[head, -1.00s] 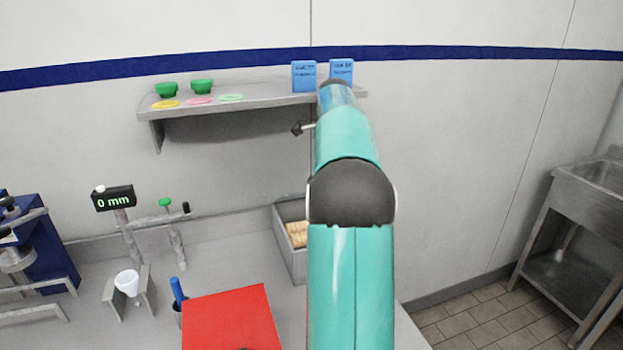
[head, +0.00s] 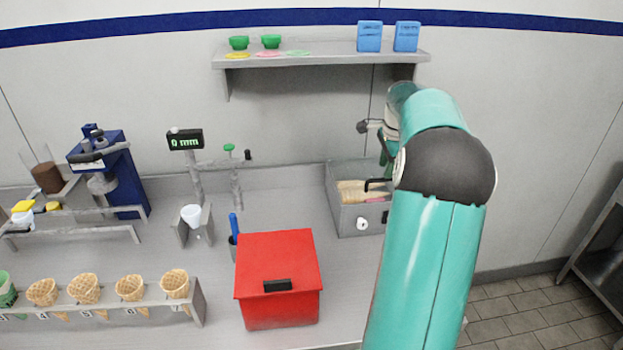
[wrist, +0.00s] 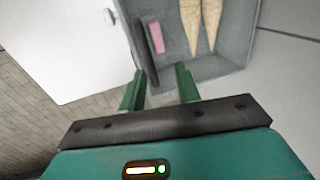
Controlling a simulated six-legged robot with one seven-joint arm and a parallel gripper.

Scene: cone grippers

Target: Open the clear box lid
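A grey box (head: 348,220) stands at the right end of the counter, with waffle cones (head: 352,190) inside. It fills the upper middle of the wrist view (wrist: 220,70), with two cones (wrist: 192,25) and a pink piece (wrist: 156,38) in it. A clear lid cannot be made out by itself. My gripper (wrist: 159,70) is open and empty, over the box. Its tips are partly hidden by my arm in the head view.
A red box (head: 278,250) with a black handle stands left of the grey box. A shelf (head: 320,60) with blue cartons (head: 369,37) hangs above. A cone rack (head: 195,300) is at the front left. Bare counter lies between the red and grey boxes.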

